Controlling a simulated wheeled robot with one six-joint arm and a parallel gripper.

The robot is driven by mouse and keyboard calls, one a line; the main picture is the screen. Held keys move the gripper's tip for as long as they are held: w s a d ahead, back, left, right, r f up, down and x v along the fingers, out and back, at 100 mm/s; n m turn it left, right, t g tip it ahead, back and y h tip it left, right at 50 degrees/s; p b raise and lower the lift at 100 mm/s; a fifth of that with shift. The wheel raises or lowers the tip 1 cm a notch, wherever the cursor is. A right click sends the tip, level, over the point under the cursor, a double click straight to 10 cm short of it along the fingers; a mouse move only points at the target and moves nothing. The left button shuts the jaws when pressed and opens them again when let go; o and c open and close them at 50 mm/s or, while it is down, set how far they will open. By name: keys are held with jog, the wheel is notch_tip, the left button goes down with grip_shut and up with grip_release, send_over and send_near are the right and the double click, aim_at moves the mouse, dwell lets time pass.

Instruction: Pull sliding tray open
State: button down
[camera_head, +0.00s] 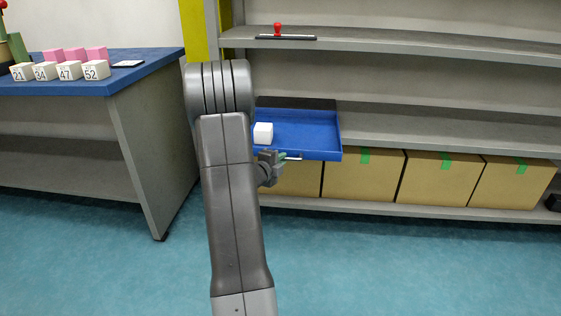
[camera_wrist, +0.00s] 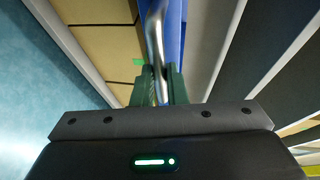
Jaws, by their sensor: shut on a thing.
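The blue sliding tray (camera_head: 315,135) sticks out from the grey shelf unit in the head view, with a white block (camera_head: 263,133) inside it. My gripper (camera_head: 280,158) is at the tray's front, shut on the metal handle (camera_head: 293,158). In the wrist view, the green fingers of my gripper (camera_wrist: 161,85) are on either side of the silver handle (camera_wrist: 155,40), and the blue tray front (camera_wrist: 177,30) is right beside it. My arm hides the tray's left part in the head view.
Cardboard boxes (camera_head: 363,176) with green tape stand on the lower shelf below the tray. A blue-topped table (camera_head: 130,76) with numbered white blocks (camera_head: 70,70) and pink blocks stands at the left. A red-knobbed item (camera_head: 278,32) is on an upper shelf. The floor in front is clear.

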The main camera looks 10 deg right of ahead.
jog(key=c, duration=1.5)
grip_release()
jog(key=shift+o, duration=0.2)
jog(key=p+v, duration=0.2)
jog(key=v, duration=1.2)
jog(key=shift+p, duration=0.4)
jog(key=shift+w, duration=0.15)
jog(key=b+x, duration=0.2)
jog(key=x, duration=1.2)
jog(key=shift+b, duration=0.4)
